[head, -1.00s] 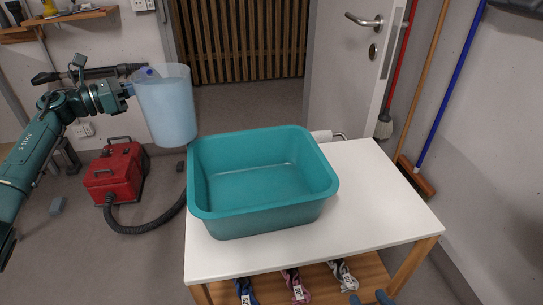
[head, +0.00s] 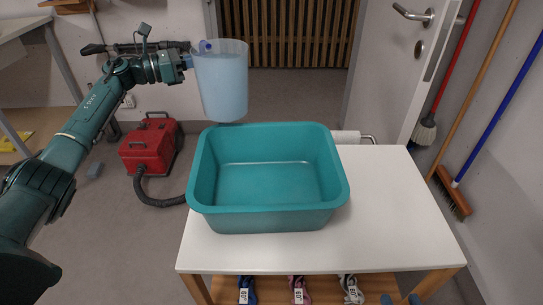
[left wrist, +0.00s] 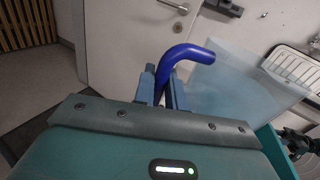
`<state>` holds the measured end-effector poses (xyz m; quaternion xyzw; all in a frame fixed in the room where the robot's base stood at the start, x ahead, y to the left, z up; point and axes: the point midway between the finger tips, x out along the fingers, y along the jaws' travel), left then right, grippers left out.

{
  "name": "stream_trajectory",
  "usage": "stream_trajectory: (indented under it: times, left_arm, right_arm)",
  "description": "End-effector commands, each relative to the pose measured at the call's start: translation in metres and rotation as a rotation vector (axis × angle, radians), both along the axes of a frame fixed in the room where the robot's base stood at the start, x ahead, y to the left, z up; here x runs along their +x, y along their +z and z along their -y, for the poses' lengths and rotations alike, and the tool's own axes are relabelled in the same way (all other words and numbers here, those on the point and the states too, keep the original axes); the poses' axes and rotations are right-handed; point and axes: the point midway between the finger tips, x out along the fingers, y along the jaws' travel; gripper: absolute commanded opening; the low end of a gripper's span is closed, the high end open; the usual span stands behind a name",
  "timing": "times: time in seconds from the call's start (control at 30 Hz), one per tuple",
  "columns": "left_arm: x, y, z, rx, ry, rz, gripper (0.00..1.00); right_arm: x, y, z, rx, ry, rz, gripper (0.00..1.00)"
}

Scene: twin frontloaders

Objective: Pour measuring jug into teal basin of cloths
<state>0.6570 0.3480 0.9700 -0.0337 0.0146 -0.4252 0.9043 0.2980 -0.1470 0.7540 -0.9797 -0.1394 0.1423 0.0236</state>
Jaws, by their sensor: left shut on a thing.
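The measuring jug (head: 222,88) is a translucent pale-blue vessel, held roughly upright. My left gripper (head: 188,62) is shut on its blue handle (left wrist: 178,60), and the jug body (left wrist: 235,85) shows beside it in the left wrist view. I cannot tell how full the jug is. The teal basin (head: 268,218) sits on the white table; its visible floor looks bare, and I see no cloths in it. The jug appears just behind the basin's back-left rim in the head view. My right gripper (head: 401,299) shows only two blue fingertips, spread apart, at the bottom edge.
The white tabletop (head: 400,205) is clear right of the basin. Several tagged shoe-like items (head: 298,290) lie on the shelf below. A red vacuum (head: 150,148) stands on the floor at left. A door (head: 385,80) and brooms (head: 450,190) stand at right.

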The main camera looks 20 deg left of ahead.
Motion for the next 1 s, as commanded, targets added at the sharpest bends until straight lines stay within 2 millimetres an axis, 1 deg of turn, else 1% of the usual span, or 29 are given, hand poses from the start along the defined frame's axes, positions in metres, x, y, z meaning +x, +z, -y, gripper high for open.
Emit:
stream_trajectory:
  times: [0.03,0.23,0.47,0.7,1.0]
  left_arm:
    - [0.000,0.006,-0.001,-0.009,0.001,0.006,0.00]
    - [0.000,0.007,0.000,-0.007,0.002,0.010,0.00]
    - [-0.002,0.018,0.002,0.033,0.002,0.046,0.00]
    - [-0.007,0.034,0.008,0.123,0.003,0.120,0.00]
    - [-0.016,0.051,0.018,0.241,0.004,0.216,0.00]
  right_arm:
    - [0.000,0.000,0.000,0.000,0.000,0.000,0.36]
    - [0.000,0.002,0.000,0.000,0.000,0.000,0.36]
    - [0.000,0.005,0.000,0.006,-0.002,-0.010,0.36]
    - [0.002,0.007,-0.003,0.016,0.001,-0.039,0.36]
    - [0.004,0.002,-0.008,0.017,0.011,-0.086,0.36]
